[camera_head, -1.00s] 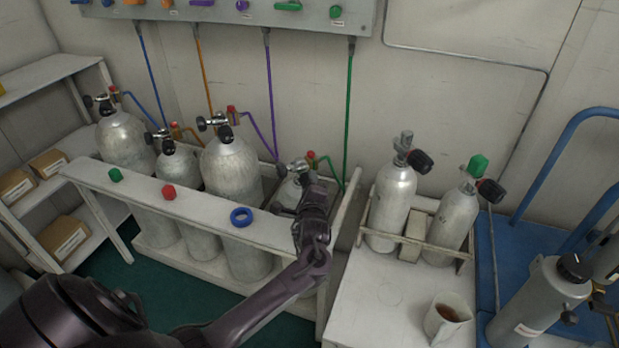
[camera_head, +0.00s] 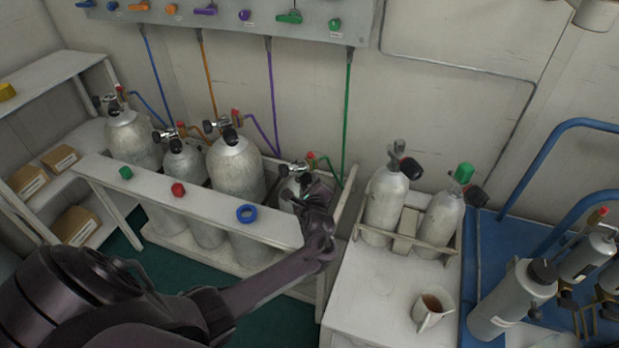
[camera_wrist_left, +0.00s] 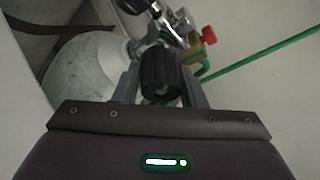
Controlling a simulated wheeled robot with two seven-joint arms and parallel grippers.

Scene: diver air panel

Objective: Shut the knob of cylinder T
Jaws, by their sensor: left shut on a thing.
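My left gripper (camera_head: 306,192) is at the right-hand cylinder of the rack, the one with the green hose. In the left wrist view its two fingers are shut on a ridged black knob (camera_wrist_left: 160,72), one finger on each side. The grey cylinder (camera_wrist_left: 85,72) lies behind the knob, with a chrome valve and a red-capped connector (camera_wrist_left: 207,36) on the green hose (camera_wrist_left: 262,57). In the head view my gripper hides most of this cylinder; its valve (camera_head: 298,168) shows above. No letter T is readable. My right gripper is not in view.
Several other cylinders stand left in the rack, behind a white rail (camera_head: 210,209) bearing green, red and blue pieces. Right are two cylinders in a holder (camera_head: 387,205), a mug (camera_head: 432,312) and a blue cart (camera_head: 490,255). The valve panel (camera_head: 350,20) is above.

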